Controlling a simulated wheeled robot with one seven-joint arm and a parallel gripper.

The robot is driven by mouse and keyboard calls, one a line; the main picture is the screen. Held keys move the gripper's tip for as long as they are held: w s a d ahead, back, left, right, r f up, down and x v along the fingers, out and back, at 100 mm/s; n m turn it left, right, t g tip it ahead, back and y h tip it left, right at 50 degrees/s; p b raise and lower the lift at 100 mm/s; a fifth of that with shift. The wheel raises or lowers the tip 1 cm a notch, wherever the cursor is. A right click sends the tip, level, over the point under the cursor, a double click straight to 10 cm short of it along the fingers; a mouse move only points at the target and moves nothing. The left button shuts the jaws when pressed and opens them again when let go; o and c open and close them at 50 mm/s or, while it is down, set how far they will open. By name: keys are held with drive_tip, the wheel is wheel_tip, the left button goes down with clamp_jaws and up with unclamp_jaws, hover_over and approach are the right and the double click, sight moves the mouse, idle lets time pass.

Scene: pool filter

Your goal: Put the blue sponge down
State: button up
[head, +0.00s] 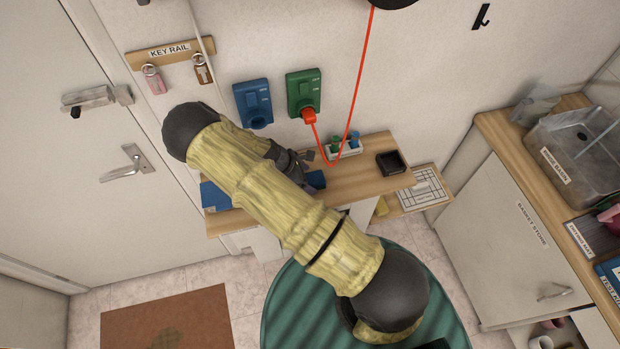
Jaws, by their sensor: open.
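A small dark blue block, probably the blue sponge (316,180), shows at the right edge of my arm, on or just above the wooden shelf top (350,181). My arm covers part of it, so I cannot tell its full shape or whether it touches the wood. My gripper (304,161) is over the shelf, close beside the blue block, and mostly hidden behind my arm. Its jaws are open. A flat blue item (214,196) lies at the shelf's left end, also partly hidden by my arm.
A black tray (391,164) and a white holder with small bottles (345,151) stand on the shelf. Blue (253,104) and green (303,92) sockets are on the wall above. An orange cable (352,100) hangs to the green one. A counter with a clear basin (573,146) is right.

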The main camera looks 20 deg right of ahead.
sight(310, 178)
drive_tip(key=shift+x, duration=1.05)
drive_tip(key=c, duration=1.1)
drive_tip(key=shift+r+b, duration=1.6)
drive_tip(key=shift+r, duration=3.4)
